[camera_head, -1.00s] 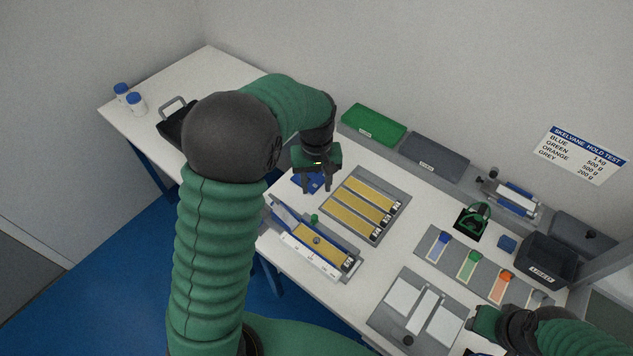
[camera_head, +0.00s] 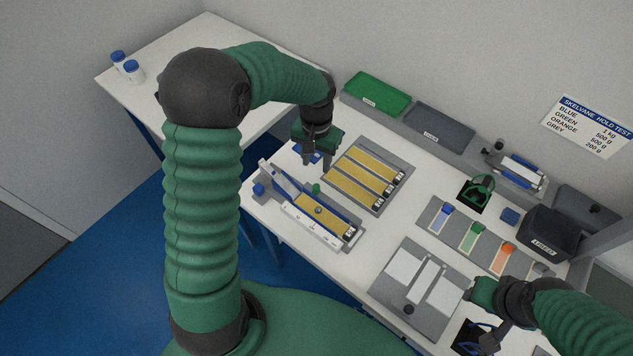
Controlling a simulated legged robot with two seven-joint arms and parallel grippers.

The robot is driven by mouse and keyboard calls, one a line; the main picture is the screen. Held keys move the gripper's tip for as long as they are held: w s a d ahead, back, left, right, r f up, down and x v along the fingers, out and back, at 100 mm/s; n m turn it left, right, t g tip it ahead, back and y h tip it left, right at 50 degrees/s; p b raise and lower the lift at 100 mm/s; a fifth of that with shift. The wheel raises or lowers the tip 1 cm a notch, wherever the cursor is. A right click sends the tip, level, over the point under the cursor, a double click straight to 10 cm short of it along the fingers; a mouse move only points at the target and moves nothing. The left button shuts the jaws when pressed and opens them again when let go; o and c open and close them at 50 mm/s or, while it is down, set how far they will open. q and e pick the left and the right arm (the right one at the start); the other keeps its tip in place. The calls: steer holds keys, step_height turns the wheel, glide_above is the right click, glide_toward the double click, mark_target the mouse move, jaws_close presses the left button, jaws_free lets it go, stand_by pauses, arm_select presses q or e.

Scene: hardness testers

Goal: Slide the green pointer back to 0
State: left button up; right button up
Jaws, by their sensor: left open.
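The green pointer (camera_head: 316,188) is a small green knob at the back edge of the tester (camera_head: 312,222), a long device with a white scale and a gold strip. It stands near the left part of the scale; the scale marks are too small to read. My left gripper (camera_head: 315,162) is open, fingers pointing down, a little behind and above the pointer and apart from it. My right gripper (camera_head: 490,340) is at the lower right, partly hidden by its wrist; its fingers are unclear.
A tray of gold strips (camera_head: 368,201) lies right of the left gripper. A green bin (camera_head: 376,93) and a grey bin (camera_head: 440,126) stand behind. A blue knob (camera_head: 259,189) is at the tester's left end.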

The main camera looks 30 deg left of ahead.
mark_target(317, 186)
arm_select(q)
step_height(317, 186, down, 12)
steer(key=shift+r, duration=0.2)
steer(key=shift+c, duration=0.3)
jaws_close()
stand_by(1.0)
steer(key=shift+w+a+r+p, duration=0.15)
steer(key=shift+a+p, duration=0.1)
steer(key=shift+a, duration=0.7)
steer(key=shift+w+a+f+p, duration=0.1)
steer(key=shift+w+a+p, duration=0.1)
steer(key=shift+a, duration=0.75)
